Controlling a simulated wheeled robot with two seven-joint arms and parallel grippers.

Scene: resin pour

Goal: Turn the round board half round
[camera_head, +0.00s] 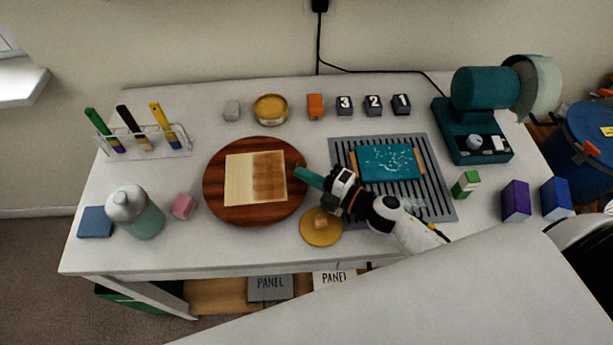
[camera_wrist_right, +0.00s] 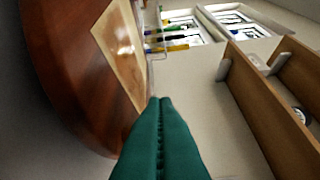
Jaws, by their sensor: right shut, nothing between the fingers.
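The round board (camera_head: 220,199) is dark reddish-brown wood and lies on the left half of the white table. A square panel (camera_head: 240,179), pale on its left and brown-stained on its right, lies on top of it. In the right wrist view the board (camera_wrist_right: 62,70) fills the left side, with the panel (camera_wrist_right: 118,45) on it. My right gripper (camera_head: 302,172) has green fingers, which are shut and empty at the board's right edge; I cannot tell whether they touch it. The shut fingers also show in the right wrist view (camera_wrist_right: 160,106). My left gripper is not in view.
Right of the board, a grey slatted mat (camera_head: 436,190) holds a teal panel (camera_head: 390,162). A yellow disc (camera_head: 320,238) lies below my right gripper. A bottle (camera_head: 140,218) and pink block (camera_head: 183,206) stand left of the board. A yellow dish (camera_head: 270,108) stands behind it.

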